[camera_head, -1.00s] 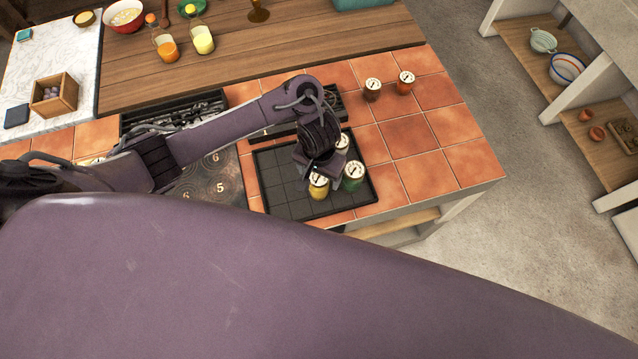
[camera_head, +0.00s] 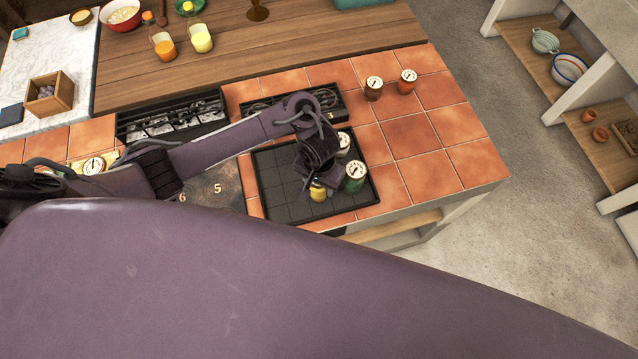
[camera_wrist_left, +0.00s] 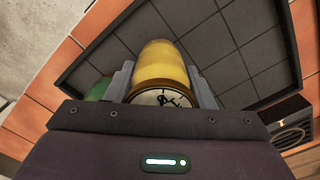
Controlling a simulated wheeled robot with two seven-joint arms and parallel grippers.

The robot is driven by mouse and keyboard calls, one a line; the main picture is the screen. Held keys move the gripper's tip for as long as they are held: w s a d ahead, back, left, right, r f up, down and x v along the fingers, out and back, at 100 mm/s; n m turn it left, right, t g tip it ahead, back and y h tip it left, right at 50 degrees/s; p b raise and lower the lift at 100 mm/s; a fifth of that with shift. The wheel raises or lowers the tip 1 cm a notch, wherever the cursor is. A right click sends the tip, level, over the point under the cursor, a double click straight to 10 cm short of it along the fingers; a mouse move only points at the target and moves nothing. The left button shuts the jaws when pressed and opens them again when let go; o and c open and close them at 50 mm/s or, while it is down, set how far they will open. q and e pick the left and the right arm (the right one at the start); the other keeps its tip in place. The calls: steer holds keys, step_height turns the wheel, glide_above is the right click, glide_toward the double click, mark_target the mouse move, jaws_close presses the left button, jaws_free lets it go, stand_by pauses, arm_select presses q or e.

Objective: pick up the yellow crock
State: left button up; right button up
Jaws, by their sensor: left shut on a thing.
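The yellow crock (camera_head: 318,194) is on or just above the front part of the dark gridded tray (camera_head: 284,213). My left gripper (camera_head: 315,182) is over it and partly hides it in the head view. In the left wrist view the crock (camera_wrist_left: 162,66), with its pale marked lid, lies between the two grey fingers of my left gripper (camera_wrist_left: 164,88), which is shut on it. I cannot tell whether the crock touches the tray. My right gripper is not in view.
A green crock (camera_head: 354,177) stands close to the right of the yellow one, with a white-lidded crock (camera_head: 343,143) behind it. Brown (camera_head: 373,90) and orange (camera_head: 407,82) crocks stand farther back on the tiles. Tiles right of the tray are clear.

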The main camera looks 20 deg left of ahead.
arm_select(q)
steer(key=c, duration=0.3)
steer(key=shift+r, duration=0.15)
